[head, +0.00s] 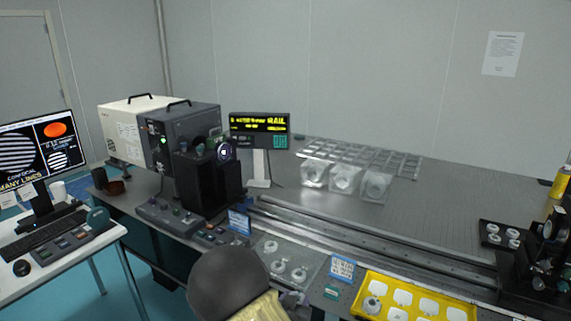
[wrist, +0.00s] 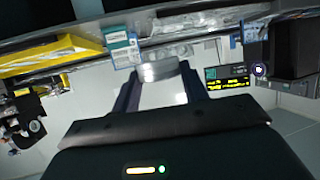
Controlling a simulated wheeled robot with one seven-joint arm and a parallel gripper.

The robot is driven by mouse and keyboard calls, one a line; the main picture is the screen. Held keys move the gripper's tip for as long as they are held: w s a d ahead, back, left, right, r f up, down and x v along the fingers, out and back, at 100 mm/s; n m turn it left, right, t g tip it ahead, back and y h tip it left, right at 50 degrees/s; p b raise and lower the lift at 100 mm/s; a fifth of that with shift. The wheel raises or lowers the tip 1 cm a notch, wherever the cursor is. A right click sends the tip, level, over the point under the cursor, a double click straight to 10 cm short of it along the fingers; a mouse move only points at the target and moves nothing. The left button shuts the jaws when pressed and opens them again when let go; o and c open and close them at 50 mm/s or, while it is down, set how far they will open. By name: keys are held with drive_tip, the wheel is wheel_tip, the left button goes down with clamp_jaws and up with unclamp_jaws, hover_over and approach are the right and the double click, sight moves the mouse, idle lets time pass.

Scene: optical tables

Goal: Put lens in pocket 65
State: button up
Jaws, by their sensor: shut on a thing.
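The lens sits between the fingertips. In the head view my arm's dark rounded link covers the bottom middle, and the gripper and held lens cannot be made out there. A yellow tray (head: 362,289) with white square pockets lies at the front edge of the bench, with a ringed part in its near left pocket. It also shows in the wrist view (wrist: 50,54). No pocket number is readable, so I cannot tell which is pocket 65.
A clear tray (head: 302,254) with several ringed parts lies left of a blue and white sign (head: 342,268). Rails (head: 375,239) cross the bench. Clear boxes (head: 345,179) stand before a grid rack (head: 352,153). Dark optical mounts (head: 548,255) stand at right.

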drive_tip(key=s+d+f+n+y+p, duration=0.3)
drive_tip(key=s+d+f+p, duration=0.3)
drive_tip(key=d+f, duration=0.4)
drive_tip(key=shift+s+d+f+t+y, duration=0.45)
drive_tip(key=shift+s+d, duration=0.3)
drive_tip(key=shift+d, duration=0.35)
drive_tip(key=shift+r, duration=0.15)
